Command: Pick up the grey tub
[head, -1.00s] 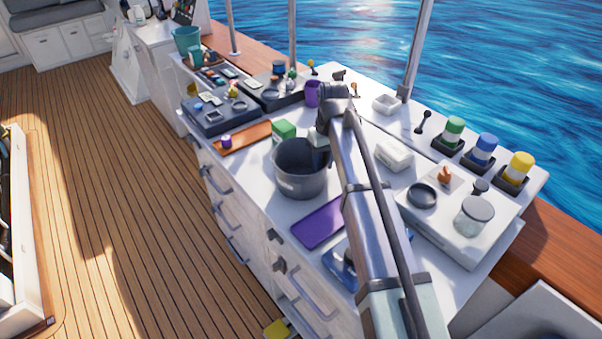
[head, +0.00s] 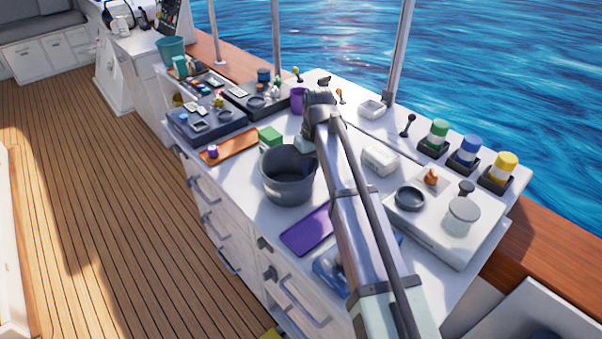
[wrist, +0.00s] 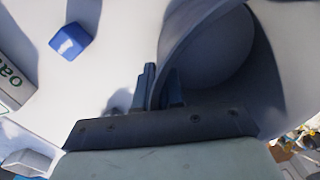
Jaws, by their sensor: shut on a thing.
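The grey tub (head: 288,182) stands upright on the white counter in the middle of the head view, open at the top. My gripper (head: 306,146) is at the tub's back right rim, and my arm comes in from the lower right. In the wrist view my gripper (wrist: 165,88) has one finger on each side of the tub's wall and is shut on it. The curved wall and inside of the tub (wrist: 215,60) fill the upper right there. I cannot tell any gap between the tub's base and the counter.
A green box (head: 270,139) and an orange tray (head: 231,146) lie behind and left of the tub. A purple tray (head: 306,231) lies in front. A white box (head: 381,159) is to the right. A blue cube (wrist: 71,41) shows in the wrist view.

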